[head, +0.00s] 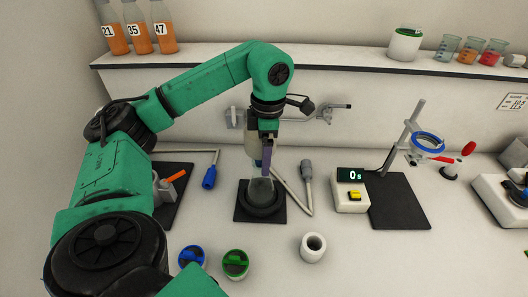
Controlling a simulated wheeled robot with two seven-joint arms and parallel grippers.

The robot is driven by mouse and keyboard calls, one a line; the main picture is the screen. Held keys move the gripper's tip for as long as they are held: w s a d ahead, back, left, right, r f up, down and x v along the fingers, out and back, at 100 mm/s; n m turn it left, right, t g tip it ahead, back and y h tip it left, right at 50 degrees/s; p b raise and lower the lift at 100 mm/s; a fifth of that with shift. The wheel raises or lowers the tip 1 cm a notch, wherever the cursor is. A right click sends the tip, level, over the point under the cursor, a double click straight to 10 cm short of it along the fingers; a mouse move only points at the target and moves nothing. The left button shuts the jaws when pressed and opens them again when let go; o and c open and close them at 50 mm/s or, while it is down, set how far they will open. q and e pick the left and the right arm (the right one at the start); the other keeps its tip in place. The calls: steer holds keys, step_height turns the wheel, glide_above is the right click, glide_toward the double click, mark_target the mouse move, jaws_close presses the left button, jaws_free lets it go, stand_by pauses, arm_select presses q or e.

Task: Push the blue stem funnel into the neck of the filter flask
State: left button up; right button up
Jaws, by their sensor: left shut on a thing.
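The filter flask (261,190) is clear glass and stands upright in a round black holder on a dark square mat, near the middle of the head view. My left gripper (262,146) points down directly above it and is shut on the blue stem funnel (267,158). Only a narrow blue-purple part of the funnel shows; the gripper hides much of the rest. The funnel's lower end is at the flask's neck, but I cannot tell whether it is inside the neck or just above it. My right gripper is out of view.
A timer box (351,190) reading 0s and a stand with a blue ring (427,143) are to the right. A white cup (313,246) and blue and green round containers (235,263) are in front. A shelf (330,62) with bottles and beakers runs behind.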

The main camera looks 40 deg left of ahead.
arm_select(q)
steer(key=shift+f+b, duration=0.6)
steer(key=shift+f, duration=0.3)
steer(key=o, duration=1.1)
steer(key=shift+r, duration=0.15)
steer(key=shift+r, duration=0.3)
step_height(320, 180, up, 4)
steer(key=shift+w+f+p, duration=0.1)
steer(key=shift+f+p, duration=0.1)
steer(key=shift+p, duration=0.15)
steer(key=r+p, duration=0.2)
steer(key=r, duration=0.1)
steer(key=r+p, duration=0.2)
steer(key=r, duration=0.1)
steer(key=r+p, duration=0.2)
steer(key=r, duration=0.2)
steer(key=shift+w+d+r+p, duration=0.1)
steer(key=shift+w+d+p, duration=0.1)
steer(key=shift+d+p, duration=0.15)
